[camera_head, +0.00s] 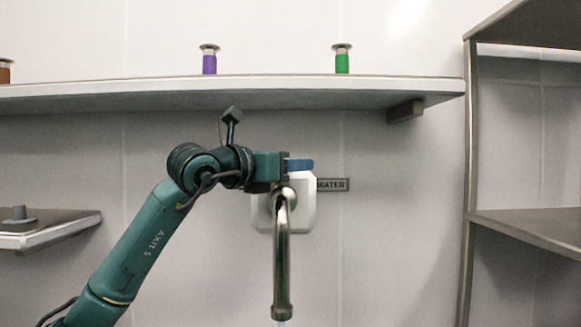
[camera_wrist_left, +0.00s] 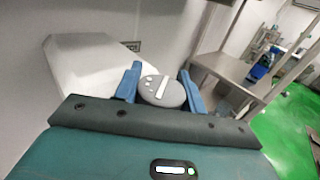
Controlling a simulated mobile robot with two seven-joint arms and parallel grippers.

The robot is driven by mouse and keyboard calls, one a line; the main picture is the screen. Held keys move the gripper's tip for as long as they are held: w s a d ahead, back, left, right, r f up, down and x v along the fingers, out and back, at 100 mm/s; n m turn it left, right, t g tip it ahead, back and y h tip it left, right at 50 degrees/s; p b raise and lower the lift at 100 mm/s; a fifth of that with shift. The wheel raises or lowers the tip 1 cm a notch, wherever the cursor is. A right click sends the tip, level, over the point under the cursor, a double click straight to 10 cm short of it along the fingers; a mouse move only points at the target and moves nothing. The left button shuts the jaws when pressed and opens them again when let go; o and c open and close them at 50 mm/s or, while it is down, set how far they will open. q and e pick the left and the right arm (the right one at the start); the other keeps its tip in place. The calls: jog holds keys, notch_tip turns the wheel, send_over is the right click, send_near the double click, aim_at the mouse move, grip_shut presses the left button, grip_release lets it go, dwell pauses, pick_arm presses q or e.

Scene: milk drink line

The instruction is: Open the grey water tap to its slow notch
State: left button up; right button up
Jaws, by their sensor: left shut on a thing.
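The water tap has a shiny curved metal spout (camera_head: 282,250) in front of a white wall housing (camera_head: 306,205). A pale bluish trace shows under the spout's mouth at the bottom edge; it looks like a thin water stream. My left gripper (camera_head: 300,165) reaches in from the left at the top of the housing. In the left wrist view its blue fingers stand on both sides of a round grey knob (camera_wrist_left: 162,92) with a white bar and several light dots, and grip it. In the head view the knob is hidden. My right gripper is not in view.
A "WATER" sign (camera_head: 333,184) is on the wall right of the housing. A long shelf (camera_head: 230,94) above carries a purple (camera_head: 210,64) and a green (camera_head: 342,64) small item. A metal rack (camera_head: 530,222) stands at the right, a small ledge (camera_head: 50,230) at the left.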

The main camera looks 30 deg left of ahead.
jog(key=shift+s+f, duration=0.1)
pick_arm(q)
jog(key=o, duration=0.6)
jog(key=shift+c, duration=0.2)
jog(key=o, duration=0.4)
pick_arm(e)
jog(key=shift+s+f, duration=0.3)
pick_arm(q)
jog(key=shift+s, duration=0.1)
jog(key=shift+s+a, duration=0.15)
jog(key=shift+s, duration=0.1)
jog(key=b+v, duration=0.4)
jog(key=v, duration=0.8)
jog(key=shift+s, duration=0.2)
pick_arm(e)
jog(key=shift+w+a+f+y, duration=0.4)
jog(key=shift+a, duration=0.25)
pick_arm(q)
jog(key=shift+a, duration=0.1)
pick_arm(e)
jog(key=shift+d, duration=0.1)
